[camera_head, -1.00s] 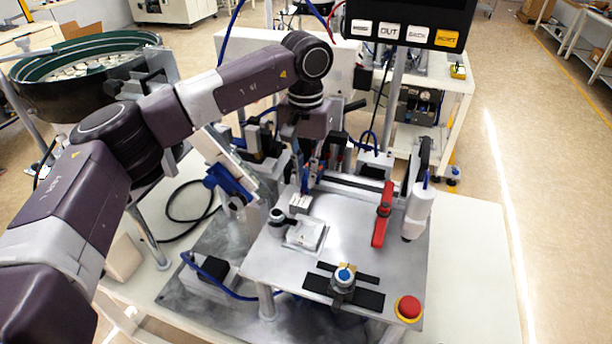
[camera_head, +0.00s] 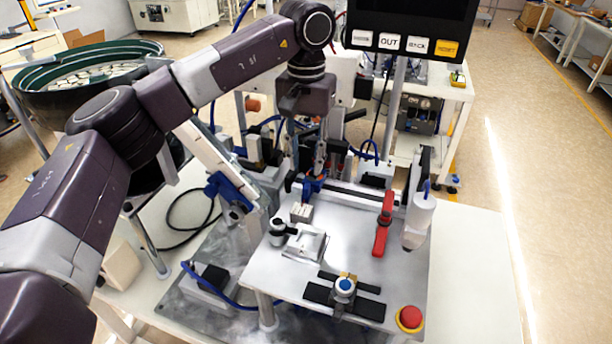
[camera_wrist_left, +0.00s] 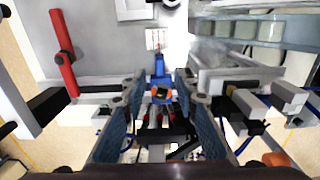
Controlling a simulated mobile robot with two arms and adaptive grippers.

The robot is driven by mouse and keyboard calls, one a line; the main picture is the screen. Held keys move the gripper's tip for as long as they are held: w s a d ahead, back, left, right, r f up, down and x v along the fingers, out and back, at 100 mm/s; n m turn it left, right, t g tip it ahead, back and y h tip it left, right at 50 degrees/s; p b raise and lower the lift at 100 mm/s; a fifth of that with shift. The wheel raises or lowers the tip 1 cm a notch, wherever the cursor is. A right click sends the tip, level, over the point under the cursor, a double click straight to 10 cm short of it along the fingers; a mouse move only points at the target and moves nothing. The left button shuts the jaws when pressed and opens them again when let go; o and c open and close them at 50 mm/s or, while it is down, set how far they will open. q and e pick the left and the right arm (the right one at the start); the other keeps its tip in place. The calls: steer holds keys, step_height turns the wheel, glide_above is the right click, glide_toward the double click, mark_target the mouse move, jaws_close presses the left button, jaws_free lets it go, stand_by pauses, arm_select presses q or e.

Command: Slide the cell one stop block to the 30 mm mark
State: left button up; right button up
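A small blue block (camera_head: 313,185), which looks like the stop block, sits on the dark rail (camera_head: 350,190) at the back edge of the metal plate. It also shows in the left wrist view (camera_wrist_left: 159,68). My left gripper (camera_head: 319,168) points down just behind and above the blue block. In the wrist view its blue-padded fingers (camera_wrist_left: 160,88) stand apart, with the block centred beyond the tips and gaps on both sides. The gripper is open and holds nothing. The 30 mm mark cannot be read. My right gripper is not in view.
A red lever (camera_head: 382,235) and a white cylinder (camera_head: 419,220) are to the right. A clamp fixture (camera_head: 305,243), blue knob (camera_head: 344,286) and red button (camera_head: 410,318) are nearer.

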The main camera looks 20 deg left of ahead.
arm_select(q)
step_height(320, 180, up, 5)
steer(key=shift+r, duration=0.2)
